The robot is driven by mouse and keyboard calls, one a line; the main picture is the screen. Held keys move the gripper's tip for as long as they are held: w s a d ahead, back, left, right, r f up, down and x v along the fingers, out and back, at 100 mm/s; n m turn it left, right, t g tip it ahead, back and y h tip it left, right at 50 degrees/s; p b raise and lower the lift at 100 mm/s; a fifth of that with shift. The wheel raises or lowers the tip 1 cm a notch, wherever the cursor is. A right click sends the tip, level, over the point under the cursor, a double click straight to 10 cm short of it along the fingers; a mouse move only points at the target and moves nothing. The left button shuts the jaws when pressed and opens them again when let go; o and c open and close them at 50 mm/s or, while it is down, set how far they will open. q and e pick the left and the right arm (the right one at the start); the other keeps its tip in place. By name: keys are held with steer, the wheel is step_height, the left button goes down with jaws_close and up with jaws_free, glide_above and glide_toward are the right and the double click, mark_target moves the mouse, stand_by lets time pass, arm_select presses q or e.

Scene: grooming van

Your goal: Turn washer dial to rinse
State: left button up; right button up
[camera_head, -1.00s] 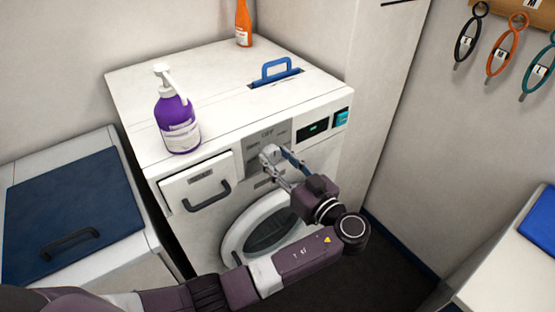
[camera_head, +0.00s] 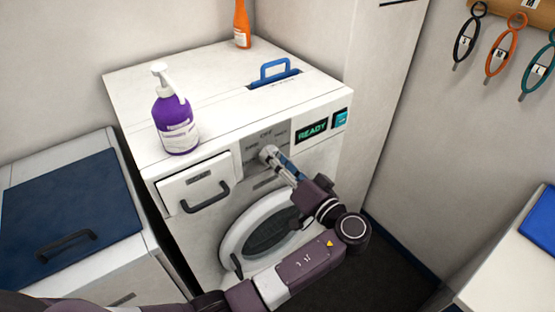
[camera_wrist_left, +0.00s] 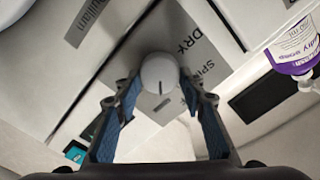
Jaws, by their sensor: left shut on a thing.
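The washer (camera_head: 225,110) is white, with a grey dial panel on its front. The dial (camera_head: 266,153) is a pale round knob, also in the wrist view (camera_wrist_left: 159,74), where its dark pointer line is towards the bottom of the picture. My left gripper (camera_head: 272,160) is at the dial, its fingers on either side of the knob and shut on it. "DRY" and part of "SPIN" read on the panel in the wrist view; I cannot make out a rinse label. The green display (camera_head: 312,131) reads "READY". My right gripper is not in view.
A purple pump bottle (camera_head: 175,125) and an orange bottle (camera_head: 242,25) stand on the washer top, with a blue handle (camera_head: 276,70) nearby. A drawer with a dark handle (camera_head: 205,200) is left of the dial. The round door (camera_head: 262,232) lies below, close to my arm.

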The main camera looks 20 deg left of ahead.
arm_select(q)
steer(key=shift+r+m, duration=0.1)
steer(key=shift+m, duration=0.2)
steer(key=o, duration=1.1)
steer(key=shift+o, duration=0.2)
step_height(320, 180, up, 10)
steer(key=shift+w+f, duration=0.1)
steer(key=shift+a, duration=0.1)
